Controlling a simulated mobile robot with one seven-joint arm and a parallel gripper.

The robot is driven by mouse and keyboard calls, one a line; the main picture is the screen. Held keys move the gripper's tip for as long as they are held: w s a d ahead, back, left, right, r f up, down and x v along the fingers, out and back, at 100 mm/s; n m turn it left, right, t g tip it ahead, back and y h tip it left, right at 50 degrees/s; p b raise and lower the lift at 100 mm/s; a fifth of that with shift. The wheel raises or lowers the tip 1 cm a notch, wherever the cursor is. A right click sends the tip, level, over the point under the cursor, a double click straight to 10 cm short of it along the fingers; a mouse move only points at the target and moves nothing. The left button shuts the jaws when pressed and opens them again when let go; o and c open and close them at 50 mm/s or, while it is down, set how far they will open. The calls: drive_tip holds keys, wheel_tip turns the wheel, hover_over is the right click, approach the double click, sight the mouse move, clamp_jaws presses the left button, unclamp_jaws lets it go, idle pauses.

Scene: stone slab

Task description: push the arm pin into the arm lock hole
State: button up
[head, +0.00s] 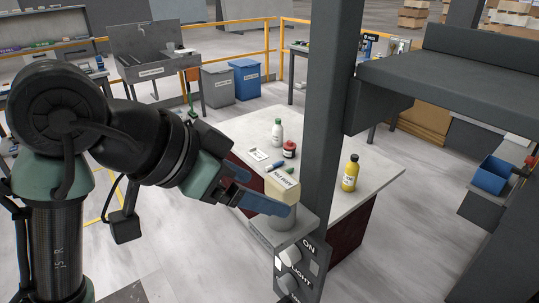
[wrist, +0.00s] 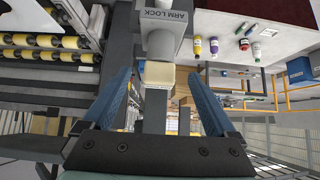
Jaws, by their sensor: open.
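A cream block-shaped head (head: 282,187), which looks like the arm pin, has a dark-lettered label too small to read. It sits above a grey rounded housing (head: 282,234) fixed by the dark post. The wrist view shows this cream end (wrist: 158,75) in front of a grey fixture (wrist: 160,42) labelled ARM LOCK. My gripper (head: 266,192) is open, its blue fingers on either side of the cream head. In the wrist view my gripper (wrist: 160,78) shows visible gaps to it on both sides. The hole itself is hidden, and the pin's depth cannot be told.
A dark post (head: 331,110) stands just right of the gripper. A switch panel (head: 297,268) marked ON and LIGHT lies below. A table (head: 375,172) behind carries a yellow bottle (head: 350,173), a white bottle (head: 277,132) and a red jar (head: 289,150).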

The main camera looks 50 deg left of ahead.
drive_tip(key=p+v, duration=0.5)
drive_tip(key=v, duration=0.3)
drive_tip(key=shift+s+r, duration=0.15)
drive_tip(key=shift+r, duration=0.05)
idle(0.4)
